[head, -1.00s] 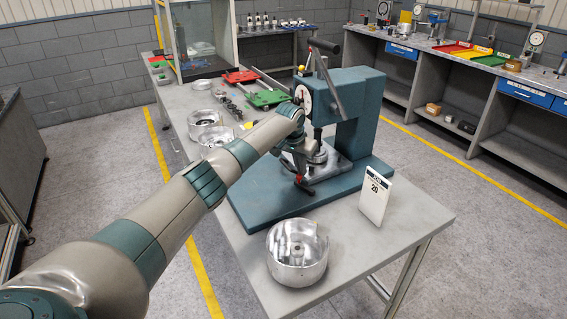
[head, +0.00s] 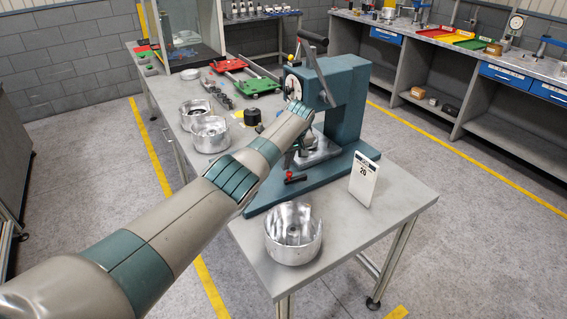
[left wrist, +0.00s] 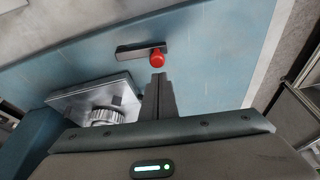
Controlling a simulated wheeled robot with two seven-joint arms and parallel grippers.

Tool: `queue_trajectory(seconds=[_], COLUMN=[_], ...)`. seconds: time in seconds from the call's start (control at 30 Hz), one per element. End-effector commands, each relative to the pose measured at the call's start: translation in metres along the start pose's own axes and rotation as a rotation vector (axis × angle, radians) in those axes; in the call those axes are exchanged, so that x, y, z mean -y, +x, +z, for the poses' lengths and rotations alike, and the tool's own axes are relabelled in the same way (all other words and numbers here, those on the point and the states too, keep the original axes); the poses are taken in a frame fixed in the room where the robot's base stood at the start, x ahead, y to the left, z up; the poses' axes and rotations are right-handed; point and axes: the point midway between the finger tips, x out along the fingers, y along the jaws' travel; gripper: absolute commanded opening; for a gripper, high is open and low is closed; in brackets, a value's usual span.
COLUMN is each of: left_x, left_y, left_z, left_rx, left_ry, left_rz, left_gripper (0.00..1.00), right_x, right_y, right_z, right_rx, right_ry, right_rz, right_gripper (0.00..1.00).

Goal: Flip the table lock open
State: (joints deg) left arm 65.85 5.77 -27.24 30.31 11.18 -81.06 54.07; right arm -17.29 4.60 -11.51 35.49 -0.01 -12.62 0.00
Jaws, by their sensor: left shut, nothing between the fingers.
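The table lock is a short dark lever (head: 295,179) with a red knob, low at the front of the teal press (head: 348,100). In the left wrist view the lever (left wrist: 135,50) lies along the teal base, its red knob (left wrist: 158,57) at the right end. My left gripper's fingers (left wrist: 158,82) are shut and empty, just below the knob in that view; whether they touch it I cannot tell. In the head view my forearm hides most of this gripper. The metal press table (left wrist: 82,100) carries a ribbed round part. My right gripper is not in view.
A silver clutch drum (head: 293,235) and a white card marked 20 (head: 364,179) stand on the near bench (head: 400,200). More drums (head: 210,135), a small black part (head: 252,117) and green and red fixtures (head: 248,85) lie farther back. The bench's front right corner is mostly clear.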

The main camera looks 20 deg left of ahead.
Motion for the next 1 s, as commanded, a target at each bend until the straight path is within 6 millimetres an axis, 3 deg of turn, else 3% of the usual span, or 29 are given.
queue_trajectory(seconds=[0.3, 1.0], left_x=[0.0012, 0.0021], left_y=[-0.0037, -0.0037], left_z=[0.0062, 0.0111], left_rx=[0.001, 0.001], left_ry=[-0.190, -0.184], left_rz=[-0.068, -0.065], left_gripper=[0.00, 0.00], right_x=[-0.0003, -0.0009], right_y=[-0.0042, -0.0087], right_z=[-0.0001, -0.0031], right_rx=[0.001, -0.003], right_ry=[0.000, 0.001], right_rz=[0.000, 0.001], right_gripper=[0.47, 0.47])
